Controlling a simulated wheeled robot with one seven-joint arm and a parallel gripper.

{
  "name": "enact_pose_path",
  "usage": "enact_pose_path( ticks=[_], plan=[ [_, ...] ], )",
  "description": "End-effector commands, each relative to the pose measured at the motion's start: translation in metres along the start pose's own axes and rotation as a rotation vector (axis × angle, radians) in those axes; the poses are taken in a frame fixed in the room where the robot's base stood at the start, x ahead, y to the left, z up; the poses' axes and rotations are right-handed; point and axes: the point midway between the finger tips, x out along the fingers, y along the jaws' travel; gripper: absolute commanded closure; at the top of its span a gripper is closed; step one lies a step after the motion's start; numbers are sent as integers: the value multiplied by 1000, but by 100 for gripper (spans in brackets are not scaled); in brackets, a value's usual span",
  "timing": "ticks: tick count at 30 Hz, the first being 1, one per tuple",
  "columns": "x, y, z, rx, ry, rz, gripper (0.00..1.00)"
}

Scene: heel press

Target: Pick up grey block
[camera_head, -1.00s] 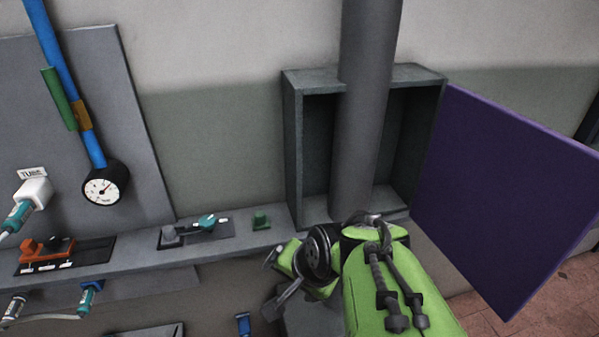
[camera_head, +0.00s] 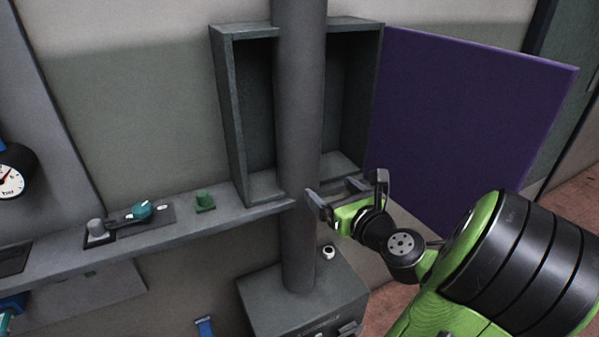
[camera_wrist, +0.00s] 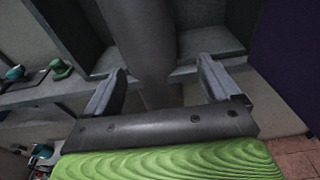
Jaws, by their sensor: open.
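I cannot make out a separate loose grey block with certainty in either view. A small grey knob-like piece (camera_head: 96,228) stands on a dark plate on the ledge, left of centre in the head view. My gripper (camera_head: 347,192) is open and empty, in front of the lower right of an open grey cabinet (camera_head: 229,110). In the wrist view its two fingers (camera_wrist: 160,88) are spread apart, with a thick grey column (camera_wrist: 143,40) beyond them. Part of the cabinet's inside is hidden behind that column, which also shows in the head view (camera_head: 298,110).
A purple panel (camera_head: 460,120) stands at the cabinet's right side. The grey ledge (camera_head: 170,232) carries a teal knob (camera_head: 141,210) and a green piece (camera_head: 205,201). A dark grey box (camera_head: 300,305) sits below at the column's foot. A gauge (camera_head: 12,178) is at far left.

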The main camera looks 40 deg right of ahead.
Motion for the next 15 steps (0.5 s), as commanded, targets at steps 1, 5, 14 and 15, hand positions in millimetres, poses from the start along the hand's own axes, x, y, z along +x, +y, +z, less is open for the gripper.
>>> enact_pose_path(
  ticks=[1,5,14,15],
  plan=[
    [6,2,8,6,-3,11,11],
    [26,4,10,4,1,14,11],
    [80,5,3,-13,3,11,11],
    [87,4,1,-12,5,11,11]
  ],
)
